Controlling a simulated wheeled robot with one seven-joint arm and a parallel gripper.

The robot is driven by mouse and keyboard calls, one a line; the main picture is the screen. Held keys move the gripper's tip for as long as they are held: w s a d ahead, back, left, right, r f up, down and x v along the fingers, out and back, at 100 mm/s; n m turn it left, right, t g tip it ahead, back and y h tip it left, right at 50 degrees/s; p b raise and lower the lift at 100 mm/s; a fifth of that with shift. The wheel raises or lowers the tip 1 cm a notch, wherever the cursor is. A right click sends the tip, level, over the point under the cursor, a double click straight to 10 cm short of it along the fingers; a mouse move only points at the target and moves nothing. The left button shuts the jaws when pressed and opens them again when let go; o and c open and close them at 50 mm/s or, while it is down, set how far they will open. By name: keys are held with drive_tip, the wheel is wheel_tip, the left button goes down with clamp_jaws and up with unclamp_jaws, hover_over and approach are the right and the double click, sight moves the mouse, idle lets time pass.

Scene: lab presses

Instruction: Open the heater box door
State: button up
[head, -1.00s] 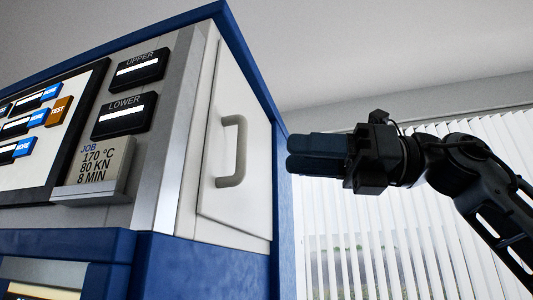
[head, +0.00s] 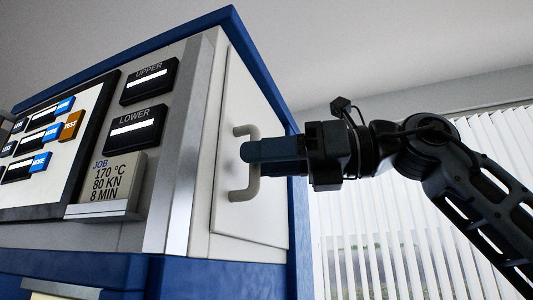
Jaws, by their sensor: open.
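The heater box door (head: 262,205) is a white panel on the side of the blue-framed machine, and it looks closed. Its beige D-shaped handle (head: 248,190) stands upright near the door's left edge. My gripper (head: 250,151) comes in from the right, level with the upper part of the handle. Its dark blue fingers overlap the handle in the picture and hide part of its upright bar. The fingers look nearly in line from this side, so I cannot tell whether the bar is between them or touching. The gripper is open.
A grey metal strip (head: 186,150) separates the door from the front panel, with UPPER (head: 150,81) and LOWER (head: 142,130) displays and a job card (head: 112,180). White blinds (head: 370,250) hang behind my arm. Free room lies right of the machine.

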drive_tip(key=shift+c, duration=0.4)
clamp_jaws()
